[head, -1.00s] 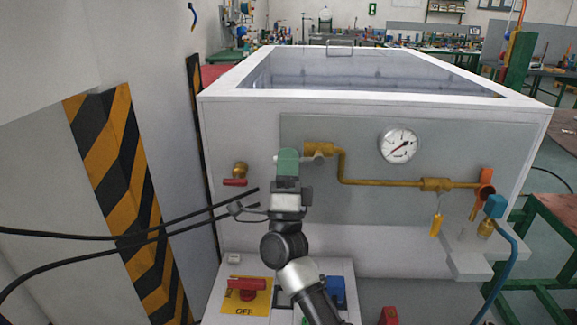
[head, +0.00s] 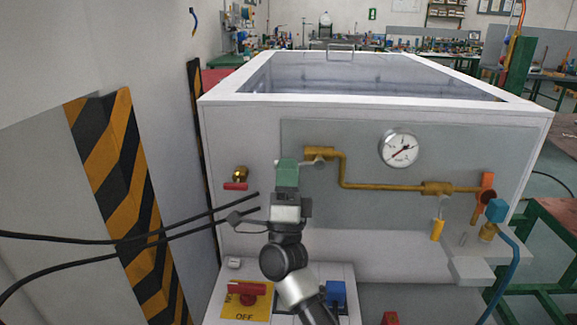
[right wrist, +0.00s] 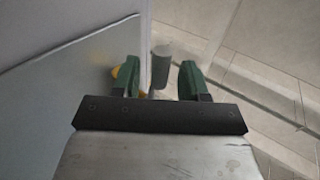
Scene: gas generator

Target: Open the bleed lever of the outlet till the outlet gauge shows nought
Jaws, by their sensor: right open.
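The outlet gauge (head: 398,148) is a round white dial on the grey panel; its needle shows but the reading is too small to tell. A brass pipe (head: 343,172) runs below it, with a brass fitting (head: 320,153) at its left end and a small grey lever-like part (head: 318,163) on that fitting. My right gripper (head: 287,172), with green fingers, is just left of this fitting. In the right wrist view the gripper (right wrist: 160,80) is open, and a grey cylindrical end (right wrist: 162,66) shows between its fingertips; contact cannot be told. My left gripper is not in view.
A brass valve with a red handle (head: 236,186) is at the left. An orange lever (head: 487,186), a blue cap (head: 496,210) and a yellow tag (head: 437,230) are at the right. A red switch (head: 247,288) is below. Black cables (head: 170,238) cross at left.

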